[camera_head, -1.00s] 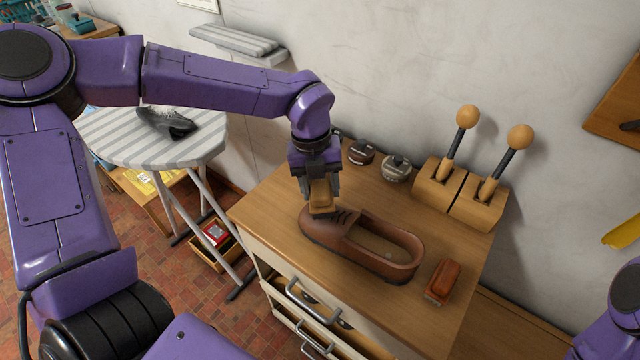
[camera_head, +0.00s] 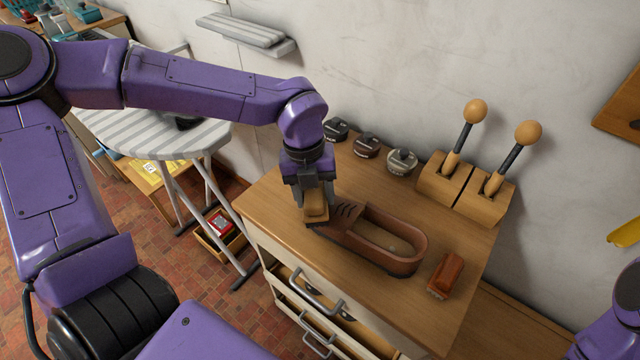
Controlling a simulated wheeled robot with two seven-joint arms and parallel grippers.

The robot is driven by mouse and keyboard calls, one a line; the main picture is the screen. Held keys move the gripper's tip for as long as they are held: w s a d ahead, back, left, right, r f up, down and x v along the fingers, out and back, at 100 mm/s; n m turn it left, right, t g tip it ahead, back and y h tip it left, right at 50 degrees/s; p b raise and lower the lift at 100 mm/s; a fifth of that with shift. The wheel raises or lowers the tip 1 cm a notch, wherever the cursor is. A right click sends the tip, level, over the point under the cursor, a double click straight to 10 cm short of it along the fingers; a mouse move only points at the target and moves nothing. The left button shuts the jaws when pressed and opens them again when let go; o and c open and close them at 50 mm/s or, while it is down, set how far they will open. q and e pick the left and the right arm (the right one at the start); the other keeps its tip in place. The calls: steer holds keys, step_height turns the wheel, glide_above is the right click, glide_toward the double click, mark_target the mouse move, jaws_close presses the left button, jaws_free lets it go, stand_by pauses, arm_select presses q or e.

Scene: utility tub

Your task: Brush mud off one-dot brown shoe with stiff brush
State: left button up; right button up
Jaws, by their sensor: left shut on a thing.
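A brown shoe (camera_head: 412,261) lies on the wooden top of a cabinet, its opening up and its toe to the left. My left gripper (camera_head: 315,192) points down over the toe end, shut on a tan wooden brush (camera_head: 316,209). I cannot make out a dot or mud on the shoe. My right arm shows only at the lower right edge; its gripper is out of view.
A reddish-brown brush (camera_head: 446,276) lies right of the shoe on the cabinet top (camera_head: 372,300). Several round tins (camera_head: 366,146) stand along the wall. Two wooden holders (camera_head: 470,188) with knobbed handles stand at the back right. A striped ironing board (camera_head: 160,135) is at left.

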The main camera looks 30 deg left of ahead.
arm_select(q)
steer(key=shift+f, duration=0.1)
steer(key=shift+w+d+f+p, duration=0.15)
steer(key=shift+w+p, duration=0.15)
steer(key=shift+w, duration=1.7)
steer(key=r+p, duration=0.3)
steer(key=r, duration=0.1)
steer(key=r+p, duration=0.2)
steer(key=shift+a+p, duration=0.35)
steer(key=shift+a, duration=0.05)
steer(key=shift+w+r, duration=0.1)
steer(key=r+p, duration=0.3)
steer(key=shift+a, duration=0.2)
steer(key=shift+f, duration=0.15)
